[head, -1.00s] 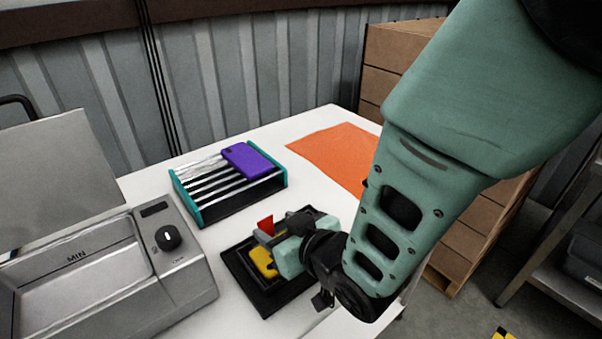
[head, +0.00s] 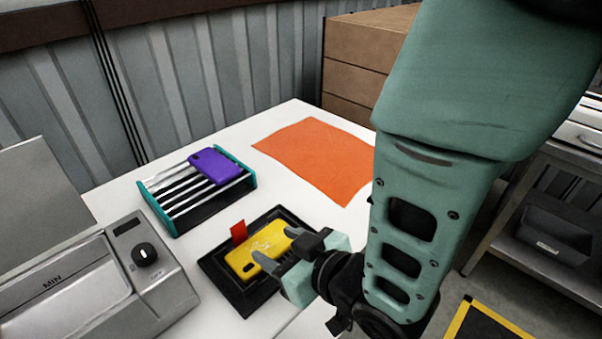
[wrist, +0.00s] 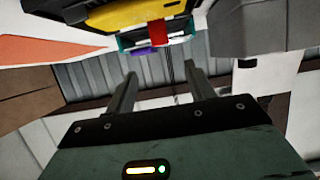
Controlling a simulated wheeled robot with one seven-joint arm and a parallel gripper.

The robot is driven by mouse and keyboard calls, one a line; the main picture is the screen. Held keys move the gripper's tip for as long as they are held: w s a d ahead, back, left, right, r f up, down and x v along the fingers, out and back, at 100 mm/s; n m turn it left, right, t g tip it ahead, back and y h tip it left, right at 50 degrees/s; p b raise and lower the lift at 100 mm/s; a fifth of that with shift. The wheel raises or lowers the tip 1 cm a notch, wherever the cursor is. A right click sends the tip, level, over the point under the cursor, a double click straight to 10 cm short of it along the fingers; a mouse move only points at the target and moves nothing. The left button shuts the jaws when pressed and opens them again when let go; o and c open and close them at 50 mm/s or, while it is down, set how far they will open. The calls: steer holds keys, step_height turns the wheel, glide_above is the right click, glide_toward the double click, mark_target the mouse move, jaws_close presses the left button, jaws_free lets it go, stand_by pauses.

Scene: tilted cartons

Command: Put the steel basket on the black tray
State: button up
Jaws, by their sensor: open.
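The black tray (head: 213,266) lies on the white table, with a yellow phone-shaped piece (head: 247,262) lying in it and a small red tab at its left edge. No steel basket stands out clearly in either view. My gripper (head: 279,247) is open and empty, its two fingers pointing left over the right part of the yellow piece. Whether they touch it I cannot tell. In the wrist view the fingers (wrist: 160,76) are apart with nothing between them, and the yellow piece (wrist: 130,15) shows beyond.
A steel tank machine (head: 165,290) with a knob and raised lid stands at left. A teal-ended rack (head: 155,205) with metal bars holds a purple phone (head: 214,167). A bare orange sheet (head: 318,155) lies behind the tray. Brown cartons (head: 350,75) stand beyond the table.

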steer(key=s+d+r+g+h, duration=0.2)
steer(key=s+d+g+h, duration=0.1)
steer(key=d, duration=0.3)
steer(key=s+d+r+m+g+h, duration=0.1)
steer(key=s+d+r+g+h, duration=0.2)
steer(key=d, duration=0.4)
steer(key=s+d+r+m+g+h, duration=0.1)
steer(key=s+d+r+g+h, duration=0.1)
steer(key=d, duration=0.4)
steer(key=shift+s+d+r+g+h, duration=0.4)
steer(key=shift+s+r+h, duration=0.35)
steer(key=shift+s+h, duration=0.2)
